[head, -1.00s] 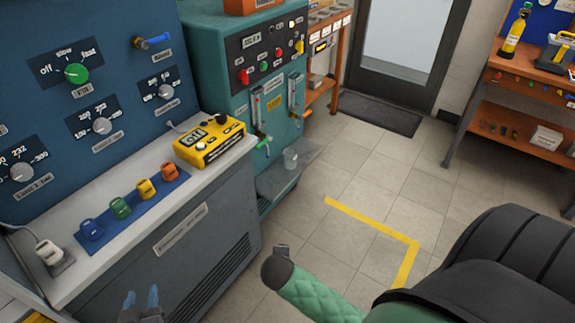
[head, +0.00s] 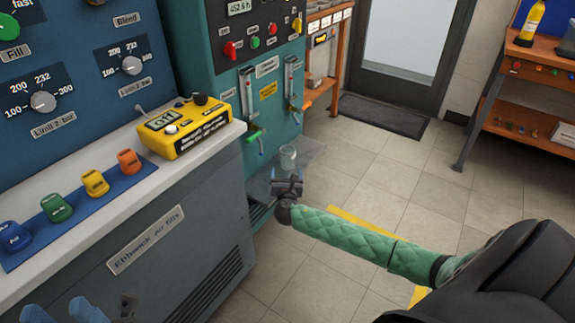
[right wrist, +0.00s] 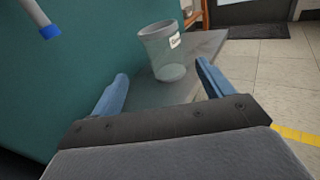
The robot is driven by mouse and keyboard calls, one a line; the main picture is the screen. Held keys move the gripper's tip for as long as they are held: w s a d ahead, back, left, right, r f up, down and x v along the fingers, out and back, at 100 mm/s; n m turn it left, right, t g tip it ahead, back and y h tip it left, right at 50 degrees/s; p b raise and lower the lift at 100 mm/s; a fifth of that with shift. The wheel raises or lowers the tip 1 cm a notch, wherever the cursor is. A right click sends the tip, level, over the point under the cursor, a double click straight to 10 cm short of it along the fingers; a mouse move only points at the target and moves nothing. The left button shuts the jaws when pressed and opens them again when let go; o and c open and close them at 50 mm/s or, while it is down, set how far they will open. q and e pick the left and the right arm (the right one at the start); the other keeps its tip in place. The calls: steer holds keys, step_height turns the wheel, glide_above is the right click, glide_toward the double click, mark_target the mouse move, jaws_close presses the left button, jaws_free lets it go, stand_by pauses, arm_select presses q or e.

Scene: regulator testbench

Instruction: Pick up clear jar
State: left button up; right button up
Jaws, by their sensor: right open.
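The clear jar (head: 288,160) stands upright on a grey shelf (head: 318,160) at the foot of the teal cabinet. In the right wrist view the jar (right wrist: 163,60) is see-through, with a grey rim and a white label whose text I cannot fully read. My right gripper (head: 288,183) is just in front of the jar in the head view. In the right wrist view its blue fingers (right wrist: 161,70) are apart and empty, with the jar ahead between them. My left gripper (head: 62,308) shows at the bottom left edge, its blue fingertips apart and nothing visible between them.
The teal cabinet (head: 225,110) rises directly behind the jar, with a green-handled tap (head: 254,136) to its left. A grey bench (head: 195,225) carries a yellow meter (head: 190,125) and several coloured caps. Open floor (head: 375,185) lies to the right.

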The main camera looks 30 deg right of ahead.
mark_target(288, 161)
steer(key=shift+w+d+r+n, duration=0.1)
steer(key=shift+w+d+n, duration=0.3)
steer(key=shift+w+d, duration=0.25)
steer(key=shift+b+x, duration=0.3)
steer(key=shift+x, duration=0.5)
steer(key=shift+b+x, duration=0.8)
steer(key=shift+x, duration=2.25)
steer(key=shift+s+r, duration=0.1)
steer(key=shift+r, duration=0.05)
steer(key=c, duration=1.1)
